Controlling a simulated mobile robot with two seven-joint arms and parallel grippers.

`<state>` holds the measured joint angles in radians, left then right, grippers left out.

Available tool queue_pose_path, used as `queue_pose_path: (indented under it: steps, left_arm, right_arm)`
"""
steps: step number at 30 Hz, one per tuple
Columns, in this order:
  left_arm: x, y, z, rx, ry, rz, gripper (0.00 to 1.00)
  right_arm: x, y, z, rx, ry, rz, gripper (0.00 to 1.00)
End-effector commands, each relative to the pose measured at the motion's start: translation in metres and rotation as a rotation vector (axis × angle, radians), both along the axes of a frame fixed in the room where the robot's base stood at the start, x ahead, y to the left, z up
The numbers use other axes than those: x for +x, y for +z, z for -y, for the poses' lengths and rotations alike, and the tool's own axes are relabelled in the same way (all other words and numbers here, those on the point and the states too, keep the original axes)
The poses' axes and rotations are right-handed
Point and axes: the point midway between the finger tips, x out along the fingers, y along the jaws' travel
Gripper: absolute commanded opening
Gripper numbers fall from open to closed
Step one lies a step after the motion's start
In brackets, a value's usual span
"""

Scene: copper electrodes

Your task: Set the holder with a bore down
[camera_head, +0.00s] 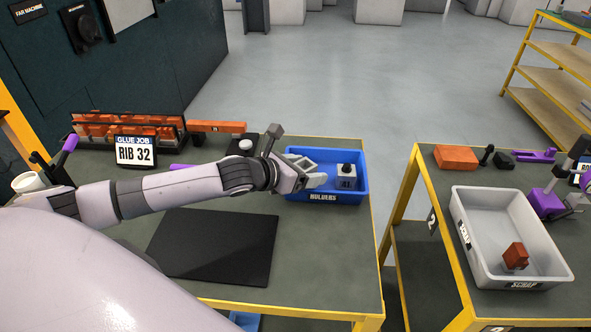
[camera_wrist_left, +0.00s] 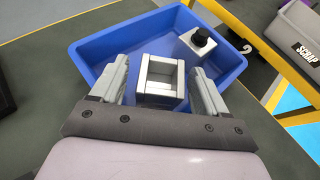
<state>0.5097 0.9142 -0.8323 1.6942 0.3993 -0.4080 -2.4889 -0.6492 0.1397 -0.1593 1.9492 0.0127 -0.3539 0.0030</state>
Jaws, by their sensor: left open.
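The blue tray labelled HOLDERS (camera_head: 355,196) stands at the right end of the near table; it also shows in the left wrist view (camera_wrist_left: 128,45). My left gripper (camera_head: 313,173) is open over its left part. In the left wrist view, a pale grey holder with a square bore (camera_wrist_left: 160,91) stands upright between the spread fingers, bore facing the camera. Narrow gaps show beside it. Its base is hidden by my gripper. A second grey holder with a black round top (camera_head: 346,180) stands in the tray to the right. My right gripper is not in view.
A dark mat (camera_head: 215,245) lies bare on the table. Behind my arm are a RIB 32 sign (camera_head: 135,152) and a rack of copper-coloured pieces (camera_head: 95,127). A grey SCRAP bin (camera_head: 463,215) with a copper block stands on the table across a gap.

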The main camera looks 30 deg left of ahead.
Motion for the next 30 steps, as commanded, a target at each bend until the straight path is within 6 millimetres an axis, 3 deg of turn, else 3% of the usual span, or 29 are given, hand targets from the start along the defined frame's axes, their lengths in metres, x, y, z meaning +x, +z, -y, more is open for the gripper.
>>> queue_pose_path:
  steps: [5,21,30]
  left_arm:
    - [-0.013,0.006,-0.006,0.003,0.000,0.001,0.75]
    - [-0.083,0.041,-0.031,0.005,0.001,0.000,0.75]
    - [-0.101,0.051,-0.036,0.002,0.000,-0.001,0.75]
  right_arm:
    - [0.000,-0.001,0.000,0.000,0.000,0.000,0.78]
    - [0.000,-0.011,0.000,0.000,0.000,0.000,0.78]
    - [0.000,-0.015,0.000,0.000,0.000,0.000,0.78]
